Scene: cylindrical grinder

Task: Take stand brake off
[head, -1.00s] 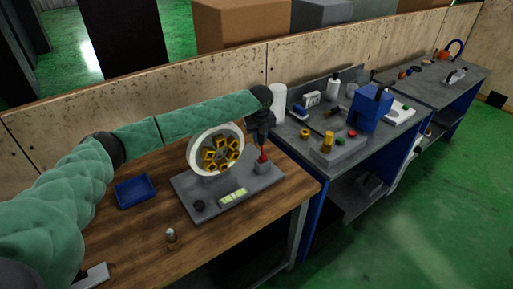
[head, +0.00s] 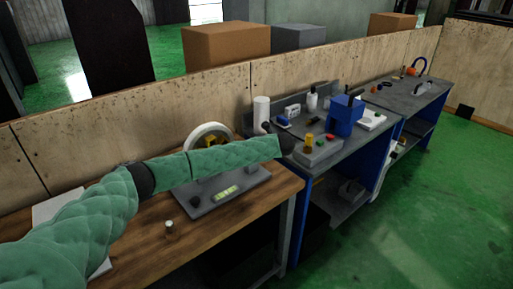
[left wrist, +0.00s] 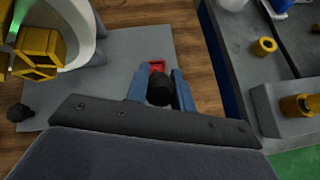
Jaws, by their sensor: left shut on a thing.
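The grey stand base (head: 200,208) lies on the wooden table, with a white-rimmed wheel (head: 201,131) carrying yellow parts above it. My left arm crosses in front and hides much of both. In the left wrist view, the blue fingers of my left gripper (left wrist: 160,88) are closed on the black end of the brake lever (left wrist: 160,90). A red part (left wrist: 157,66) shows just beyond it, over the right side of the stand base (left wrist: 120,50). In the head view the fingertips and brake are hidden by my arm. My right gripper is out of view.
A small metal piece (head: 169,227) stands on the table (head: 215,240) near its front. To the right, a second bench holds a grey block with a yellow piece (head: 309,141), a blue box (head: 345,117) and a white cylinder (head: 261,110). A wooden wall runs behind.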

